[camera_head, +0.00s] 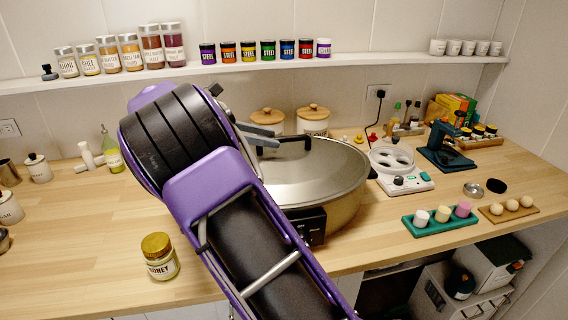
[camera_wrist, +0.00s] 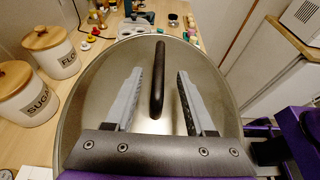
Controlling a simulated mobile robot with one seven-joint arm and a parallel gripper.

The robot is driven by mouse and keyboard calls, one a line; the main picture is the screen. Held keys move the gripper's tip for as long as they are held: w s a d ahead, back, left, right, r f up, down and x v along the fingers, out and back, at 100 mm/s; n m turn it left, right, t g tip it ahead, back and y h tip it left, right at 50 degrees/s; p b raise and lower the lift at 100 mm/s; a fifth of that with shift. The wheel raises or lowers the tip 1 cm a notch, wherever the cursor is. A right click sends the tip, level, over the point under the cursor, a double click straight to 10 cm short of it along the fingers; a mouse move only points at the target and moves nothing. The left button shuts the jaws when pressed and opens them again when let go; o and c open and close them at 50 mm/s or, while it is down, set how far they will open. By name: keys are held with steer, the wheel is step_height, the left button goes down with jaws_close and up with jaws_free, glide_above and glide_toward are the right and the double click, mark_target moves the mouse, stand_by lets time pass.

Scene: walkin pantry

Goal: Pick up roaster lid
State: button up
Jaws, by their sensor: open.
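The roaster lid (camera_head: 318,170) is a large oval, shiny metal lid with a dark arched handle (camera_wrist: 158,78). It sits on the roaster (camera_head: 343,213), a metal body with a dark control box at its front. In the wrist view the lid (camera_wrist: 95,95) fills the middle. My gripper (camera_wrist: 158,82) is open, with one grey finger on each side of the handle. I cannot tell how far above the lid the fingertips are. In the head view my gripper (camera_head: 268,137) shows at the handle's left end, and my arm hides the roaster's left part.
Two white canisters with wooden lids (camera_wrist: 53,48) stand beside the roaster. A white egg cooker (camera_head: 400,166) is close on its right. A honey jar (camera_head: 159,257) stands near the counter's front edge. The wooden counter (camera_head: 85,230) has free room at the left.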

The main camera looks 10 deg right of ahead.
mark_target(278, 138)
steer(key=x, duration=0.3)
steer(key=shift+d, duration=0.2)
steer(key=shift+c, duration=0.2)
jaws_close()
steer(key=shift+w, duration=0.1)
stand_by(1.0)
